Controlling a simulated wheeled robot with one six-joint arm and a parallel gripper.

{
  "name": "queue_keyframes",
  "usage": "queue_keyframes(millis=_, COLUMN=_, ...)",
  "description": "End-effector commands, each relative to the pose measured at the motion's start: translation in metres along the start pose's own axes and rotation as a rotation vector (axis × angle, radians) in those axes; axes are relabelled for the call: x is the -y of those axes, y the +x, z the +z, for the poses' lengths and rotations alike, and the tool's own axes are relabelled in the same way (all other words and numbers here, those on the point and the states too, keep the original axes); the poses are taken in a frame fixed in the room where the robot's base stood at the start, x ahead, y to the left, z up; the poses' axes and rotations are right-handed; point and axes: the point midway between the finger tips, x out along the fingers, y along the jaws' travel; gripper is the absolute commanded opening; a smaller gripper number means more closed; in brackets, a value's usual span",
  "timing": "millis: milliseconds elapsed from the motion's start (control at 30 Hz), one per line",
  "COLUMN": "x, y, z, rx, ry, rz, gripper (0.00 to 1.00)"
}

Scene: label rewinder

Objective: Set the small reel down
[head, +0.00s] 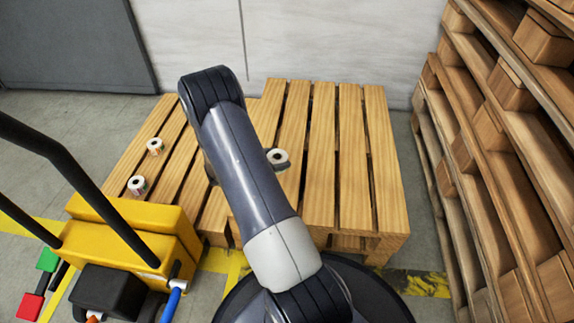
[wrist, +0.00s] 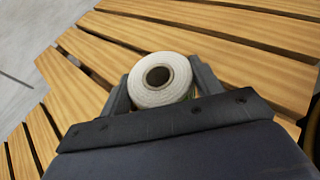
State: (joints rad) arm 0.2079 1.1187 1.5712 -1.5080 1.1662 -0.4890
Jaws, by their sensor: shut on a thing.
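The small reel (wrist: 143,92) is white with a brown core and a dark hole. In the wrist view it sits between the two grey fingers of my gripper (wrist: 160,85), which is shut on it. The reel's open end faces the camera. In the head view the reel (head: 278,156) shows just right of my arm, over the middle of the wooden pallet (head: 318,180). My arm hides most of the gripper there. I cannot tell whether the reel's underside touches the slats.
Two other small reels (head: 155,146) (head: 137,185) stand on the pallet's left part. A yellow machine (head: 130,235) with black handles is at the front left. Stacked pallets (head: 490,130) rise at the right, and a pale wall (head: 330,40) is behind. The pallet's right slats are clear.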

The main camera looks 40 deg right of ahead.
Motion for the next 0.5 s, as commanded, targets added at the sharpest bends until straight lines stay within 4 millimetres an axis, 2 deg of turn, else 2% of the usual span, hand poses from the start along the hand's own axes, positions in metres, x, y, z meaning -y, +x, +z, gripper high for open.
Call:
queue_keyframes(millis=33, x=0.0, y=0.006, z=-0.015, rx=0.0, ry=-0.003, rz=-0.001, gripper=0.35)
queue_keyframes(millis=100, x=0.0, y=0.01, z=-0.023, rx=0.0, ry=-0.001, rz=-0.001, gripper=0.35)
queue_keyframes(millis=267, x=0.0, y=0.015, z=-0.036, rx=0.0, ry=0.0, rz=-0.001, gripper=0.35)
queue_keyframes(millis=400, x=0.0, y=0.023, z=-0.057, rx=0.0, ry=-0.001, rz=-0.001, gripper=0.35)
queue_keyframes(millis=500, x=0.0, y=0.025, z=-0.061, rx=0.0, ry=0.001, rz=0.0, gripper=0.35)
